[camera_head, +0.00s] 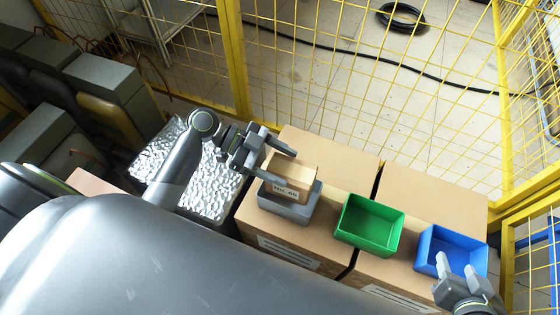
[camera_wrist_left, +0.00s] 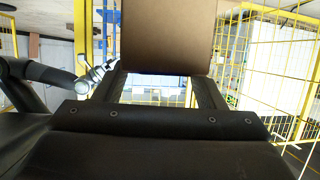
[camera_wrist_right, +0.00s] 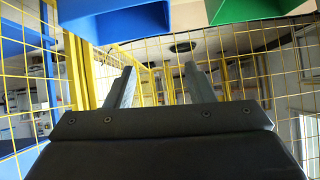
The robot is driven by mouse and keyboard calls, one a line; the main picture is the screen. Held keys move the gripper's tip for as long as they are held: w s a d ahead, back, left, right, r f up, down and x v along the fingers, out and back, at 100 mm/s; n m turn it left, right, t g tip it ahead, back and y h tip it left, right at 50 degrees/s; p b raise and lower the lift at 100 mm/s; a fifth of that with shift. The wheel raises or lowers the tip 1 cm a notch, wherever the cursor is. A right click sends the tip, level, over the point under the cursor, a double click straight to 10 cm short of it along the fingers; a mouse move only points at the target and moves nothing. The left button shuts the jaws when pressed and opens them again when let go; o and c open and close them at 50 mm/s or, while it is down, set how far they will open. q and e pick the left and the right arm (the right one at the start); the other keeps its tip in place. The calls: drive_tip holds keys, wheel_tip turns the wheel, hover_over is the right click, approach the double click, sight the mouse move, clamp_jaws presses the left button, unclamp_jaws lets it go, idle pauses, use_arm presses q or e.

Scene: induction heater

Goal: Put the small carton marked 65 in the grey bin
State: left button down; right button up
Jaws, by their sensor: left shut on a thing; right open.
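The small brown carton (camera_head: 292,180) has a label on its front that appears to end in 65. My left gripper (camera_head: 279,162) is shut on it. In the head view the carton overlaps the grey bin (camera_head: 296,211); it is over or partly within the bin's opening, and I cannot tell whether it touches the bin. In the left wrist view the carton (camera_wrist_left: 168,36) fills the space between the fingers. My right gripper (camera_head: 457,268) is open and empty in front of the blue bin; its two fingers (camera_wrist_right: 157,88) show apart in the right wrist view.
A green bin (camera_head: 369,226) and a blue bin (camera_head: 440,235) stand to the right of the grey bin on large cardboard boxes (camera_head: 330,158). A crinkled silvery block (camera_head: 214,186) lies to the left. Yellow mesh fencing (camera_head: 330,60) stands behind.

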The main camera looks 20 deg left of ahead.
use_arm(q)
drive_tip(key=shift+f+b, duration=0.35)
drive_tip(key=shift+f, duration=0.25)
drive_tip(key=shift+f+b, duration=0.2)
drive_tip(key=shift+b, duration=0.2)
drive_tip(key=shift+f+b, duration=0.35)
drive_tip(key=shift+f, duration=0.25)
drive_tip(key=shift+f+b, duration=0.15)
drive_tip(key=shift+b, duration=0.2)
use_arm(e)
drive_tip(key=w+r+n+t, duration=0.1)
drive_tip(key=w+r+t, duration=0.1)
drive_tip(key=r+t, duration=0.4)
drive_tip(key=w+r+t+h, duration=0.1)
drive_tip(key=r+t, duration=0.5)
drive_tip(key=r, duration=0.6)
drive_tip(key=shift+w+d+r+n+t, duration=0.3)
drive_tip(key=shift+w+r+n, duration=0.1)
drive_tip(key=shift+w, duration=0.1)
